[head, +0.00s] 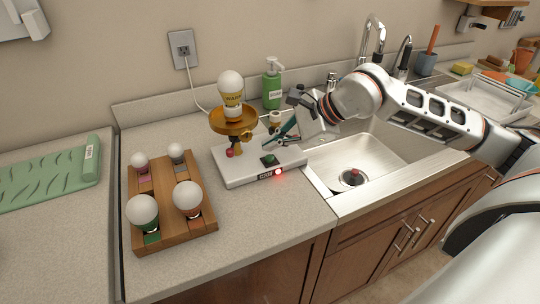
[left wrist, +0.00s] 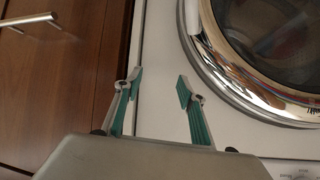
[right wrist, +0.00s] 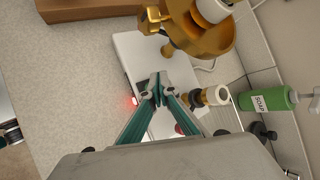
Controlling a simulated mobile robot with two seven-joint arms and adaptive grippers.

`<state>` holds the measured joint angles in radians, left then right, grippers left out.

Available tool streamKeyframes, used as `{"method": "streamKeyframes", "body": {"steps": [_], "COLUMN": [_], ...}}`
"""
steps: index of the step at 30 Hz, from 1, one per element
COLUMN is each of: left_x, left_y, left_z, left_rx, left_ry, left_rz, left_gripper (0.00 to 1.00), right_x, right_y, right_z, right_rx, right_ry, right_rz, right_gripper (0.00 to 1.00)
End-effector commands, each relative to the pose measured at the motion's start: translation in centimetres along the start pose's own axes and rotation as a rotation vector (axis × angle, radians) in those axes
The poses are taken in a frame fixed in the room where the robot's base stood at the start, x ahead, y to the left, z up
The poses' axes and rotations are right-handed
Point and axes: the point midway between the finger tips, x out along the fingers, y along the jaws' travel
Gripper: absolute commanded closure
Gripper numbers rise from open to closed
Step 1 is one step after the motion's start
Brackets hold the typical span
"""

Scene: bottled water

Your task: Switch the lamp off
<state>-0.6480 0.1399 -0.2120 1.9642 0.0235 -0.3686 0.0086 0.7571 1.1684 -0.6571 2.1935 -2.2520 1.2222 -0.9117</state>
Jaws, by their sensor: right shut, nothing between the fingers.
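The lamp is a brass stand with a dish (head: 233,121) and a white bulb (head: 231,88), fixed on a white base (head: 233,176). A dark switch with a green top (head: 269,160) sits on the base, near a glowing red light (head: 278,172) on its front edge. I cannot tell whether the bulb is lit. My right gripper (head: 270,146) is shut and empty, its tips close above the switch. In the right wrist view, the shut fingers (right wrist: 158,82) hide the switch; contact is unclear. My left gripper (left wrist: 158,82) is open and empty, away from the lamp.
A wooden rack (head: 164,186) with several bulbs stands left of the lamp. A green soap bottle (head: 272,88) stands behind the base, and a small brass-and-white item (right wrist: 214,96) is beside it. The sink (head: 365,160) is to the right. A washer door (left wrist: 270,60) faces my left gripper.

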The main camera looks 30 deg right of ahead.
Motion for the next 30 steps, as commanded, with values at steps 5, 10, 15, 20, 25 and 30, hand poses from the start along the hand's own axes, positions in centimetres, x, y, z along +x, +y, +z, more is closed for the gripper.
{"method": "streamKeyframes", "body": {"steps": [5, 10, 15, 20, 25, 30], "left_x": [-0.6, -1.0, -1.5, -1.6, -1.6, -1.6], "left_y": [-0.3, -0.5, -0.7, -0.8, -0.7, -0.7], "left_z": [-1.4, -2.5, -3.5, -3.9, -3.8, -3.8], "left_rx": [0.003, 0.004, 0.005, 0.005, 0.005, 0.005], "left_ry": [0.010, 0.017, 0.023, 0.026, 0.026, 0.026], "left_rz": [-0.003, -0.005, -0.007, -0.007, -0.007, -0.007], "left_gripper": [0.60, 0.60, 0.60, 0.60, 0.60, 0.60], "right_x": [-1.4, -2.5, -3.5, -3.8, -3.7, -3.7], "right_y": [-1.0, -1.9, -2.6, -2.8, -2.7, -2.7], "right_z": [1.0, 1.8, 2.5, 2.8, 2.7, 2.7], "right_rx": [-0.001, -0.002, -0.001, 0.000, 0.000, 0.000], "right_ry": [-0.001, -0.001, 0.000, 0.000, 0.000, 0.000], "right_rz": [-0.003, -0.004, -0.003, 0.000, 0.001, 0.000], "right_gripper": [1.00, 1.00, 1.00, 1.00, 1.00, 1.00]}}
